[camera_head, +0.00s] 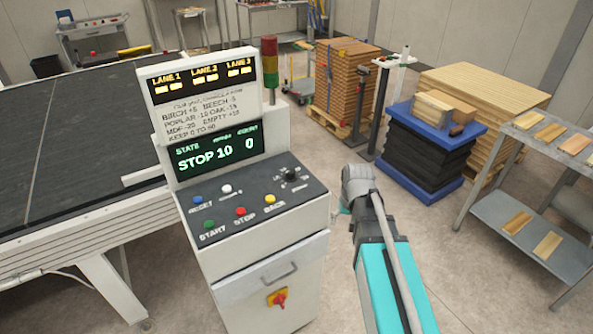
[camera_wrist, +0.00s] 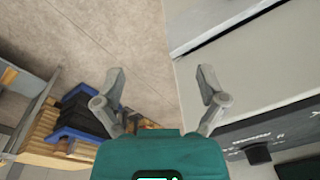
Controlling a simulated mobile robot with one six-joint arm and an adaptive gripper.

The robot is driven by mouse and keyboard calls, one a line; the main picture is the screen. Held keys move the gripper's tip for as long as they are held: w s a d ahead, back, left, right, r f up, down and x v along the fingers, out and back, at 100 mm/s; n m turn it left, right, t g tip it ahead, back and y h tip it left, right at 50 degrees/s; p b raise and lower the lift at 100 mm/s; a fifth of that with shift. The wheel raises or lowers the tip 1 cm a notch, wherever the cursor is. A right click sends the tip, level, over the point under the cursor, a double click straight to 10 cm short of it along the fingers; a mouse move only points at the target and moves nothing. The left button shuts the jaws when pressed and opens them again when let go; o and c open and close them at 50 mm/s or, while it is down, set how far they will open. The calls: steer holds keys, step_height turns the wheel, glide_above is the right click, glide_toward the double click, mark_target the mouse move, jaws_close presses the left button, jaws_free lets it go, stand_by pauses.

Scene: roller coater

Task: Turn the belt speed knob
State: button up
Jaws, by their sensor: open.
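The belt speed knob (camera_head: 291,174) is a small black dial with white marks around it, at the back right of the control console's dark sloped panel (camera_head: 250,205). In the wrist view a dark block that looks like the knob (camera_wrist: 258,153) shows at the lower right, on the panel. My gripper (camera_wrist: 161,80) is open and empty, its two grey fingers spread apart. It is to the right of the console and apart from the knob.
The panel also holds blue reset (camera_head: 197,200), green start (camera_head: 208,224), red stop (camera_head: 240,211), yellow (camera_head: 270,199) and white (camera_head: 227,188) buttons. The display (camera_head: 218,148) reads STOP 10 and 0. A red rotary switch (camera_head: 279,298) is below.

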mark_target(291, 170)
steer(key=w+a+r+n+t+y+p, duration=0.1)
steer(key=w+a+r+n+p, duration=0.4)
steer(key=w+a+r+p, duration=0.1)
steer(key=w+a+r+n+t+y+p, duration=0.1)
steer(key=w+a+r+n+p, duration=0.4)
steer(key=r, duration=0.6)
steer(key=w+a+y+p, duration=0.1)
steer(key=w+a+p, duration=0.1)
steer(key=w+p, duration=0.1)
steer(key=shift+a+r+p, duration=0.2)
steer(key=shift+p, duration=0.15)
steer(key=shift+w+f, duration=0.1)
steer(key=shift+f, duration=0.05)
steer(key=b+x, duration=1.2)
steer(key=x, duration=0.1)
steer(key=shift+w+f+b, duration=0.15)
steer(key=shift+f+b, duration=0.1)
steer(key=shift+b, duration=0.15)
steer(key=c, duration=1.2)
steer(key=shift+o, duration=0.2)
